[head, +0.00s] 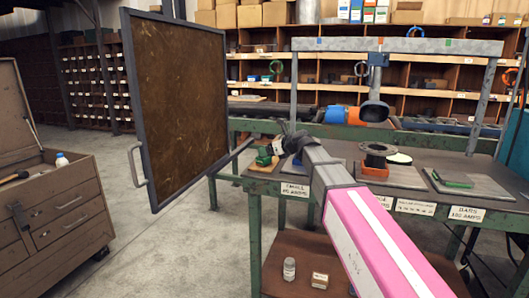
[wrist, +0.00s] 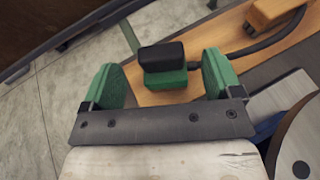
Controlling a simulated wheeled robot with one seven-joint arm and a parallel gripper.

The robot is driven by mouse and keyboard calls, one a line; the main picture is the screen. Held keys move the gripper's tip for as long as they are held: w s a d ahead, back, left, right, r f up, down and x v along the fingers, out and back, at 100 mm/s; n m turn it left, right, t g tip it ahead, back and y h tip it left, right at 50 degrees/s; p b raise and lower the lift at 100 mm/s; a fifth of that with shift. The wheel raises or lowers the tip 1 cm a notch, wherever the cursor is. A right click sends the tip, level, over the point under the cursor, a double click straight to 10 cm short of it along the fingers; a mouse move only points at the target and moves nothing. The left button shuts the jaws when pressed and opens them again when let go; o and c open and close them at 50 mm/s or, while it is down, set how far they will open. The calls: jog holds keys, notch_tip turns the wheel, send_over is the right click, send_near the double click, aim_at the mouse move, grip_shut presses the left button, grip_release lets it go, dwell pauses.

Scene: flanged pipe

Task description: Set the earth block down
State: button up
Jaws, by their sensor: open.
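The earth block (wrist: 164,78), green with a black top, sits on a light wooden board (wrist: 175,98) in the wrist view. My gripper (wrist: 160,80) is open. Its two green fingers stand on either side of the block, with a visible gap on each side. In the head view my gripper (head: 276,150) is low over the left end of the green bench (head: 254,200). A small green shape shows there by the board, but I cannot clearly tell block from finger.
A dark framed screen (head: 178,105) stands close left of the bench. A black flanged piece (head: 375,155) sits right of my arm. A wooden block (wrist: 272,12) and dark cable (wrist: 262,45) lie near the earth block. A tool cabinet (head: 60,205) stands left.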

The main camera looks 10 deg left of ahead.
jog(key=v, duration=0.8)
jog(key=shift+r, duration=0.1)
jog(key=shift+s+d, duration=0.1)
